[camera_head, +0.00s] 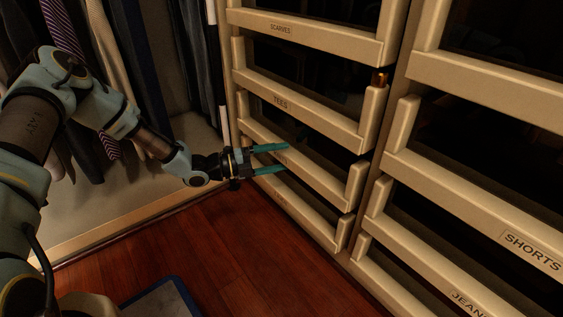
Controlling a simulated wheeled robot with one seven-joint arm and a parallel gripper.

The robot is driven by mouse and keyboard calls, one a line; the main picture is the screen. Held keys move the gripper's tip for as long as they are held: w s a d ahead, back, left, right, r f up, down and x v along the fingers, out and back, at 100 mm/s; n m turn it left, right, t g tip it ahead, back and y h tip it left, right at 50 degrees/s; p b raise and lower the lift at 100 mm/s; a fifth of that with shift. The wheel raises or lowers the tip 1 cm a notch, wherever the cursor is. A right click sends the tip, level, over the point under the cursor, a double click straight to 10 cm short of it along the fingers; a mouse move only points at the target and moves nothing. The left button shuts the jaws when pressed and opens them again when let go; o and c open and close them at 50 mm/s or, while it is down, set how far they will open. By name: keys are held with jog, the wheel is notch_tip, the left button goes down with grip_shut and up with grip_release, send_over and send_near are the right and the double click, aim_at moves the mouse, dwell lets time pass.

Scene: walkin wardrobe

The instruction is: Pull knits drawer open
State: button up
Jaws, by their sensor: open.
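No label reading KNITS is legible. The left stack has a SCARVES drawer (320,35) on top and a TEES drawer (310,117) under it. Below TEES is a cream drawer front (318,183), partly hidden by my fingers, with no readable label; I cannot tell if it is the knits drawer.
The right stack holds a SHORTS drawer (480,221) and a JEANS drawer (425,283). Hanging clothes (150,60) fill the back left. A small amber object (379,79) sits by the TEES drawer's right end. The wooden floor (240,255) is clear; a blue-edged mat (163,300) lies in front.

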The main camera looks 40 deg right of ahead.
jog(key=shift+s+d, duration=0.2)
jog(key=shift+d, duration=0.2)
grip_shut()
dwell(0.4)
dwell(0.8)
